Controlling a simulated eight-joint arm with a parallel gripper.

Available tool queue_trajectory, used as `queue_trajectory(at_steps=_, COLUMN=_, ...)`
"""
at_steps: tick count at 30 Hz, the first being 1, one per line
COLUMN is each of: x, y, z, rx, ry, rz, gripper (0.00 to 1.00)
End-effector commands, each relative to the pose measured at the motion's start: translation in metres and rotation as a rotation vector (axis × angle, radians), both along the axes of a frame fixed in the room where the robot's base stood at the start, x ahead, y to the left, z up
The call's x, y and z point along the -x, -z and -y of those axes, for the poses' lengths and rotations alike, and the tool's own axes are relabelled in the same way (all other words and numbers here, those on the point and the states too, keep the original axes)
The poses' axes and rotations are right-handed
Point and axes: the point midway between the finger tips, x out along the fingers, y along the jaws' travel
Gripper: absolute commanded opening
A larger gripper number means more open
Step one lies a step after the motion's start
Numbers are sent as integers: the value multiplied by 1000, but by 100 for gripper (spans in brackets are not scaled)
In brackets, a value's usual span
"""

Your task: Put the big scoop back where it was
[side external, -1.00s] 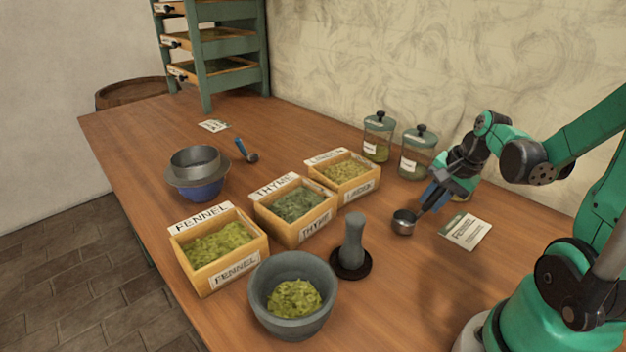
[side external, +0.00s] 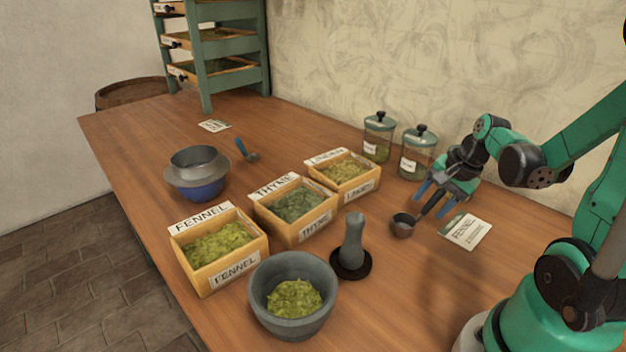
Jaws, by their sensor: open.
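The big scoop (side external: 403,225) has a round metal cup and a dark handle. It lies on the wooden table at the right, its handle pointing up and right toward my gripper. My gripper (side external: 433,204) is open, its blue fingers spread on either side of the scoop's handle. I cannot tell whether a finger still touches the handle. A smaller scoop with a blue handle (side external: 243,149) lies at the back left, beside the blue bowl.
Fennel (side external: 262,264), thyme (side external: 318,232) and linden boxes stand mid-table. A mortar (side external: 262,322) with green herb and a pestle (side external: 353,240) are in front. Glass jars (side external: 416,165) stand by the wall. A fennel card (side external: 466,231) lies right of the scoop. A metal-topped blue bowl (side external: 205,190) stands left.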

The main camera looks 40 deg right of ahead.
Motion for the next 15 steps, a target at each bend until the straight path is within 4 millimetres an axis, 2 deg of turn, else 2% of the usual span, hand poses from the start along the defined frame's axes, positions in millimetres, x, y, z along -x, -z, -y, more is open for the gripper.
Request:
queue_trajectory(at_steps=5, x=5, y=-14, z=1, rx=-1, ry=2, rz=0, gripper=53)
queue_trajectory(at_steps=15, x=21, y=-58, z=1, rx=0, ry=2, rz=0, gripper=53)
